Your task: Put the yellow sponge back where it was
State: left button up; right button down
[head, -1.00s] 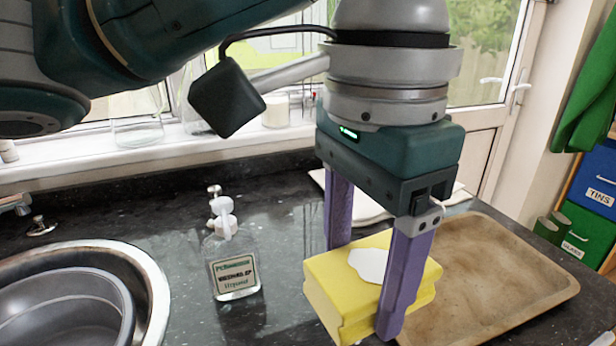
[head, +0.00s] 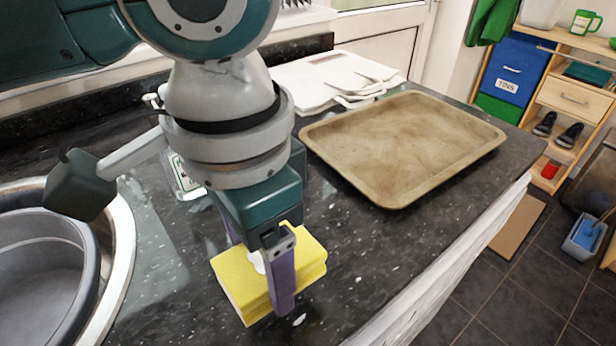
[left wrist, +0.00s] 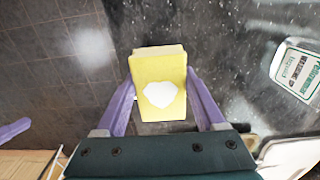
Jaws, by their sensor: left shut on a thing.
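The yellow sponge (head: 313,262) is a thick block with a pale patch on its face. My left gripper (head: 262,275) is shut on it, with one purple finger on each side. In the head view the sponge is low over the dark counter beside the sink; I cannot tell whether it touches the counter. In the left wrist view the sponge (left wrist: 158,90) sits between the two fingers, its white patch facing the camera. A purple fingertip at the left edge of the wrist view may belong to my right gripper (left wrist: 14,130); its jaw state does not show.
The sink with a grey bowl (head: 45,270) is at the left. A brown baking tray (head: 400,200) lies at the right, with white cloths or bags (head: 310,85) behind it. The soap bottle (left wrist: 298,70) shows in the wrist view. Speckled counter (head: 350,270) right of the sponge is bare.

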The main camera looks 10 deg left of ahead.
aim_at(265, 292)
pick_arm(q)
jog(key=shift+f+b, duration=0.4)
jog(key=shift+f, duration=2.05)
jog(key=shift+f, duration=0.15)
jog(key=o, duration=1.3)
